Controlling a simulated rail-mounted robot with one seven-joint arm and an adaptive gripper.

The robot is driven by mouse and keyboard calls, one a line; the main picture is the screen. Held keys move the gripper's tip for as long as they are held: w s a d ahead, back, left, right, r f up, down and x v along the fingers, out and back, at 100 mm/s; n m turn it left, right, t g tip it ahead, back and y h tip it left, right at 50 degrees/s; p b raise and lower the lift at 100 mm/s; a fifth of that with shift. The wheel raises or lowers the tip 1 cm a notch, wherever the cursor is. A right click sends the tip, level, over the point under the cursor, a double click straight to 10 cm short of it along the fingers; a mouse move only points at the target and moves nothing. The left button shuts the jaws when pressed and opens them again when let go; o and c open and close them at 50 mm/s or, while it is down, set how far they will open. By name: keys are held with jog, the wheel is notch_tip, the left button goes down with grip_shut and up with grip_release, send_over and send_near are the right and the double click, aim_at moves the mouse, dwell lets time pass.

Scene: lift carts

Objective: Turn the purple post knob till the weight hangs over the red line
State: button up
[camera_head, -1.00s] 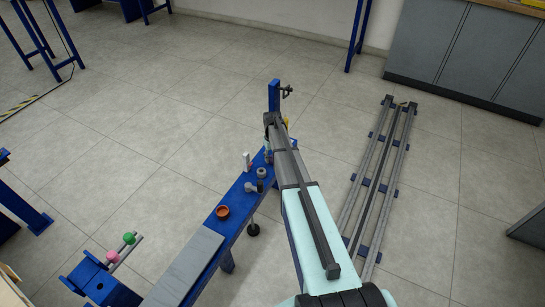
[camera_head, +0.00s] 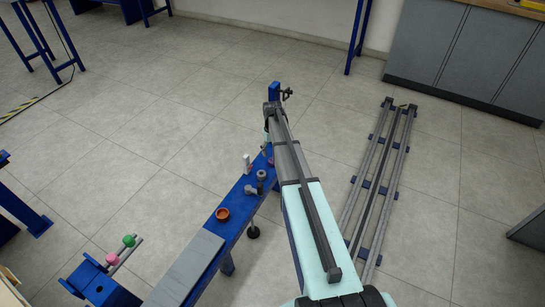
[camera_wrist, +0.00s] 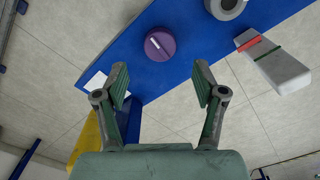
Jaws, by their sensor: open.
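The purple knob (camera_wrist: 160,44) is round, with a pale bar across its top. It sits on the blue bench (camera_wrist: 112,58), and I see it from above in the wrist view. My gripper (camera_wrist: 160,82) is open and empty, its two fingers apart just below the knob in the picture, not touching it. A pale grey block (camera_wrist: 283,68) to the right carries a red line (camera_wrist: 249,43) and a green one. I cannot make out the weight for sure.
A grey ring-shaped part (camera_wrist: 228,6) lies near the knob. A white patch (camera_wrist: 95,84) and a yellow part (camera_wrist: 86,143) are at the left. In the head view an orange bowl (camera_head: 222,214) stands on the bench, and rails (camera_head: 382,185) lie on the floor right.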

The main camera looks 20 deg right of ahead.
notch_tip(320, 180, up, 6)
jog(key=shift+f, duration=0.15)
dwell(0.5)
